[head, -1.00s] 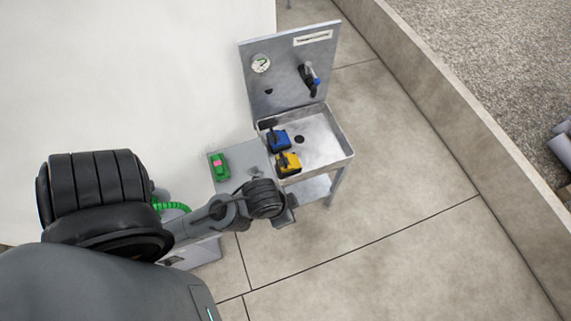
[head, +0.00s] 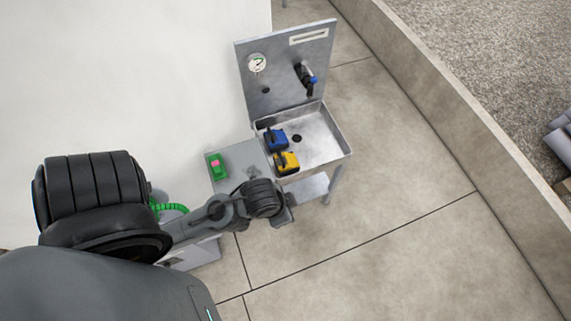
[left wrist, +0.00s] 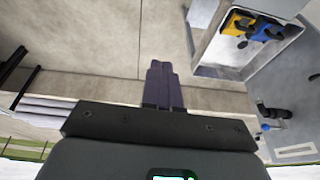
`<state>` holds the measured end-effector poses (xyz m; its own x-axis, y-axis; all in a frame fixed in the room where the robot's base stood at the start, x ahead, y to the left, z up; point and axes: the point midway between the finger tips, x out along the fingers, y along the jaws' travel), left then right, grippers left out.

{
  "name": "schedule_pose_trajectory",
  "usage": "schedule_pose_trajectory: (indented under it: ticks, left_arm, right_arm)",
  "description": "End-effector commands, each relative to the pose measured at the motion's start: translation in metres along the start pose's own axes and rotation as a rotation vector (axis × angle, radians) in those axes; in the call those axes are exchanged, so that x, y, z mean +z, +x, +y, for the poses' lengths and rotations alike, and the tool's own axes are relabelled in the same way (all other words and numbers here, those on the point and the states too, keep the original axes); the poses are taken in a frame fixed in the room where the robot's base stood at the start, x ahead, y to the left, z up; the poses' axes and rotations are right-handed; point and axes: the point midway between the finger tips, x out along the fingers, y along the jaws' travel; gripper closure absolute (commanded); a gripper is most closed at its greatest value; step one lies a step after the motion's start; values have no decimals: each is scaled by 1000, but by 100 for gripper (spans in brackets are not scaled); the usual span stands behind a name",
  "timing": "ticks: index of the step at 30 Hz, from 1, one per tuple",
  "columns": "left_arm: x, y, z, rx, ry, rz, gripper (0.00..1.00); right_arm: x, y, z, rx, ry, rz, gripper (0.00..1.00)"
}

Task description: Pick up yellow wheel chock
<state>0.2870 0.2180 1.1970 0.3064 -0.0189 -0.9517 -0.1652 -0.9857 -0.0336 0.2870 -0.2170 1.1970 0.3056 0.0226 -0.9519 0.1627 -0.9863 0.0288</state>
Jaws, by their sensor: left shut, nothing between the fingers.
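The yellow wheel chock (head: 286,161) sits in the near left part of the grey metal tray (head: 328,157), beside a blue block (head: 275,138). In the left wrist view the yellow chock (left wrist: 237,22) shows at the upper right, next to the blue block (left wrist: 268,29). My left gripper (left wrist: 162,70) is shut and empty, with its fingers together and apart from the chock. In the head view my left arm reaches in from the left, and its end (head: 283,216) is just in front of the tray. My right gripper is in neither view.
A panel with a gauge (head: 257,63) and a blue-tipped valve (head: 307,76) stands behind the tray. A green object (head: 217,166) lies on the grey surface left of the tray. The tray's right side is bare around a dark drain hole. Open floor lies to the right.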

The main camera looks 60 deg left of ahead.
Motion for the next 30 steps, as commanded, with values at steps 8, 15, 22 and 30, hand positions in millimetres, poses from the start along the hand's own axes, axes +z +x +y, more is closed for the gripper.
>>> schedule_pose_trajectory:
  ticks: [8,15,22,30]
  left_arm:
    - [0,0,0,0,0,0,91]
    - [0,0,0,0,0,0,73]
    - [0,0,0,-1,-20,-1,73]
    - [-30,5,2,30,-353,158,73]
  right_arm:
    - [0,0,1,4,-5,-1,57]
    - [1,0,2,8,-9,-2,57]
    - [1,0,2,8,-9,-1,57]
    - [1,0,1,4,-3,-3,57]
